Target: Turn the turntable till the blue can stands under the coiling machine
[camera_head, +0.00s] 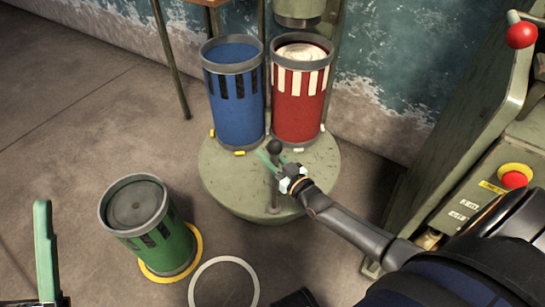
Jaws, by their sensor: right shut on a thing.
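The turntable (312,177) is a round grey-green disc on the floor. The blue can (234,108) stands upright on its left part, beside the red can (299,112) with white stripes at the top. The coiling machine's round head (298,9) hangs at the top edge, above the red can rather than the blue one. My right gripper (272,163) is shut on the handle (275,147), a dark post with a black ball at the turntable's front. A green finger of my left gripper (43,252) shows at the lower left; its other finger is not clear.
A green can (165,235) stands on a yellow floor ring (198,262). An empty white ring (194,284) lies beside it. At the right is a machine panel with a red button (514,179) and a red-knobbed lever (521,35).

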